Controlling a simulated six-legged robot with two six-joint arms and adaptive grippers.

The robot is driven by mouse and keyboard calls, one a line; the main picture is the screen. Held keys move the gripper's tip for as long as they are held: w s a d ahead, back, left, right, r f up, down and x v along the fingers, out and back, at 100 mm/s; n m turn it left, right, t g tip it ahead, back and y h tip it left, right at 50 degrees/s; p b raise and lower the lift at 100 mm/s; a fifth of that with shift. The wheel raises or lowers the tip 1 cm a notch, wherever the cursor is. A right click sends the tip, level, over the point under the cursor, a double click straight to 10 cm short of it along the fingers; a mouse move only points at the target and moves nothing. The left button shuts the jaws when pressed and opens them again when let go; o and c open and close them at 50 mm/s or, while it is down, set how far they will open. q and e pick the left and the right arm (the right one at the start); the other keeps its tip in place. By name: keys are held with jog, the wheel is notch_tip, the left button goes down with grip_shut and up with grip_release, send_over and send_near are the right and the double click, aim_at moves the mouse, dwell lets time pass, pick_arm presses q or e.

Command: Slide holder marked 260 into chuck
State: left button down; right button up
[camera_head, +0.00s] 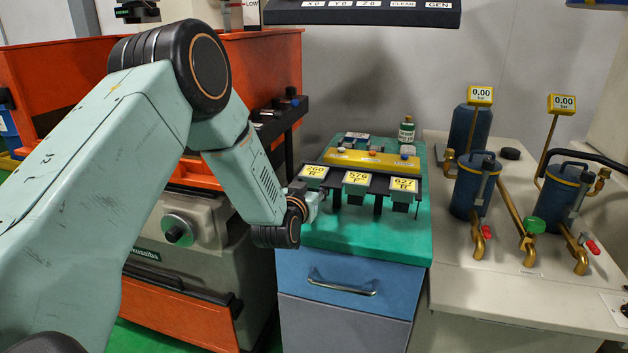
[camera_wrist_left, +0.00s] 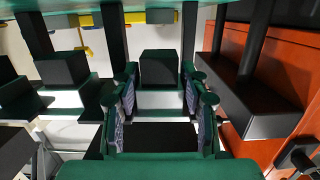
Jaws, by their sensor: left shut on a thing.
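The holder marked 260 (camera_head: 314,171) has a yellow label and sits at the left end of a dark rack (camera_head: 338,183). My left gripper (camera_head: 307,203) is at this holder, just below its label, and is shut on it. In the left wrist view the two fingers (camera_wrist_left: 162,108) stand either side of a pale and dark part, and the label does not show. Holders marked 576 (camera_head: 357,179) and 627 (camera_head: 404,184) hang further right in the rack. I cannot pick out the chuck; my left arm covers part of the orange machine (camera_head: 265,62). My right gripper is not in view.
The rack stands on a green-topped blue drawer cabinet (camera_head: 349,283). A yellow bar (camera_head: 372,161) and a small bottle (camera_head: 406,130) are behind the holders. A pale bench with blue canisters (camera_head: 473,186) is at right. A dark control panel (camera_head: 362,13) hangs above.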

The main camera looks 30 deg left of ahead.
pick_arm(q)
jog(key=shift+a+r, duration=0.1)
jog(key=shift+r, duration=0.05)
jog(key=shift+s, duration=0.1)
dwell(0.3)
jog(key=shift+s+p, duration=0.35)
jog(key=shift+s, duration=0.05)
jog(key=shift+f+p+v, duration=0.15)
jog(key=shift+p+v, duration=0.25)
jog(key=shift+v, duration=0.6)
jog(key=shift+f+p+v, duration=0.15)
jog(key=shift+p+v, duration=0.2)
jog(key=shift+v, duration=0.6)
jog(key=f+p+v, duration=0.1)
jog(key=p+v, duration=0.1)
jog(key=v, duration=0.6)
jog(key=shift+d+f, duration=0.2)
jog(key=shift+d, duration=0.05)
